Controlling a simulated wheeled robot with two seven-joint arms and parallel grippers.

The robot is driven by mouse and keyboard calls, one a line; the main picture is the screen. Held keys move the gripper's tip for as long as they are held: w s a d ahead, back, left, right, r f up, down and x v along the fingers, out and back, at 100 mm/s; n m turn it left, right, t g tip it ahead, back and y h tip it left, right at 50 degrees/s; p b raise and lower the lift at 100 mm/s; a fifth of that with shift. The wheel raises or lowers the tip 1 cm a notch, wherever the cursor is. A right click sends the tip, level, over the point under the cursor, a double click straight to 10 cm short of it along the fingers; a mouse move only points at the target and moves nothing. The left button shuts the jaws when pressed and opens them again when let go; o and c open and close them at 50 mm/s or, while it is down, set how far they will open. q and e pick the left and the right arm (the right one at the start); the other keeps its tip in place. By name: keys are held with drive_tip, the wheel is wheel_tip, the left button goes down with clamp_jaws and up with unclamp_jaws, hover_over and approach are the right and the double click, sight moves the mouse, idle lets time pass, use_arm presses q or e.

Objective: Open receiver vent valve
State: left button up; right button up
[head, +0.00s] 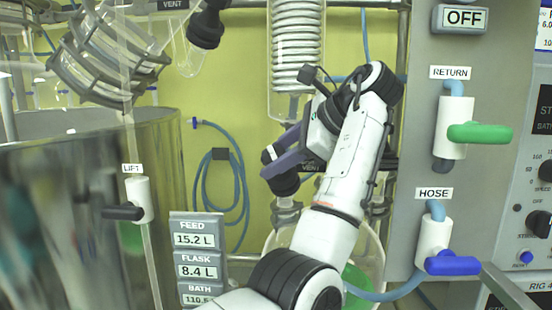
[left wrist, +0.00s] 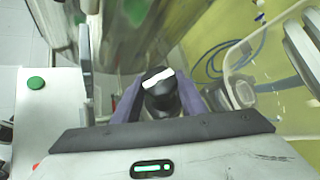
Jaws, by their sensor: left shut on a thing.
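My fingers and wrist hide part of the valve. The receiver flask (head: 372,262) with green liquid is partly behind my left arm. My right gripper is not in view.
A coiled condenser (head: 297,45) hangs above my gripper. A large metal vessel (head: 80,210) stands left, with a LIFT valve (head: 138,200) in front. The right panel (head: 400,200) carries a green RETURN handle (head: 480,134) and a blue HOSE handle (head: 453,264). A blue hose (head: 238,190) hangs behind.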

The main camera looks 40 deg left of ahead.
use_arm(q)
drive_tip(key=shift+n+g+h, duration=0.5)
drive_tip(key=shift+n+g, duration=0.1)
drive_tip(key=shift+n, duration=0.1)
drive_tip(key=o, duration=1.1)
drive_tip(key=shift+a, duration=0.15)
drive_tip(key=shift+c, duration=0.2)
